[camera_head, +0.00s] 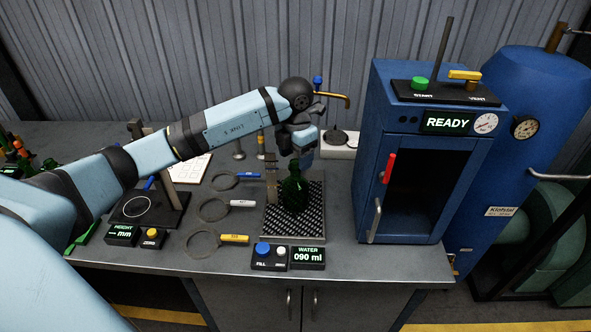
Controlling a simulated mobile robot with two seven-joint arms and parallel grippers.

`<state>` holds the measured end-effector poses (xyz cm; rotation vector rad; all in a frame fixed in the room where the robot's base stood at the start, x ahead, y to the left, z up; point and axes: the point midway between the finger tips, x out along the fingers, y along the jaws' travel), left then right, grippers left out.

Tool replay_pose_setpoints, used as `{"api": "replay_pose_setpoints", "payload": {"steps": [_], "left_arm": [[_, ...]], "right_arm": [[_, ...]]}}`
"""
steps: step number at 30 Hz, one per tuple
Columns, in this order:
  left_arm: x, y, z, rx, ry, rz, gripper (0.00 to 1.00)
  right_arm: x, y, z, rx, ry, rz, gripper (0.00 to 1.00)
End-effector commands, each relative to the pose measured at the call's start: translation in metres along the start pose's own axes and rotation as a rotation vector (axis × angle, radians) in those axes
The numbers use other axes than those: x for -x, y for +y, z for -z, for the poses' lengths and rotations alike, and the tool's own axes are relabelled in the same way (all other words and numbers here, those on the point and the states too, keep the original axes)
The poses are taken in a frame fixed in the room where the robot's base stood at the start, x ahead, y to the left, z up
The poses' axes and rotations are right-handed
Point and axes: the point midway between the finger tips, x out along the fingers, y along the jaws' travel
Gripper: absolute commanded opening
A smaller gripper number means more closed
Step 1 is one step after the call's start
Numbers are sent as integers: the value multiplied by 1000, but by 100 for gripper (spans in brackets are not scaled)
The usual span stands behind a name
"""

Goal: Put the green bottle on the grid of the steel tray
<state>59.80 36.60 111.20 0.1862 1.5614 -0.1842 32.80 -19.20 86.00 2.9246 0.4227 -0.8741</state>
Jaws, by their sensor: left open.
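The dark green bottle (294,194) stands upright on the grid of the steel tray (280,236), near the tray's middle. My left arm reaches in from the left, and my left gripper (291,166) is at the bottle's top, pointing down. It is open, and I cannot tell whether a finger touches the bottle. The gripper hides part of the bottle's neck and the back of the tray. My right gripper is not in view.
A WATER box reading 090 ml (307,257) sits in front of the tray. Several ring tools (215,209) lie to its left. A blue READY cabinet (396,232) stands to the right. A brass tap (335,96) is behind the tray.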

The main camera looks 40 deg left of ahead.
Motion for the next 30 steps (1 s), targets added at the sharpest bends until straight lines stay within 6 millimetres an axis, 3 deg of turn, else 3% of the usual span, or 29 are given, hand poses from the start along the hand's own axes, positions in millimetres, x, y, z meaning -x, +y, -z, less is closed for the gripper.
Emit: {"api": "replay_pose_setpoints", "payload": {"steps": [6,12,30], "left_arm": [[44,1,0,0,-3,-2,64],[66,0,0,0,-2,-1,64],[70,0,0,0,0,1,64]], "right_arm": [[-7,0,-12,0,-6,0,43],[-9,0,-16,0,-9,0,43],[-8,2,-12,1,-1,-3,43]]}}
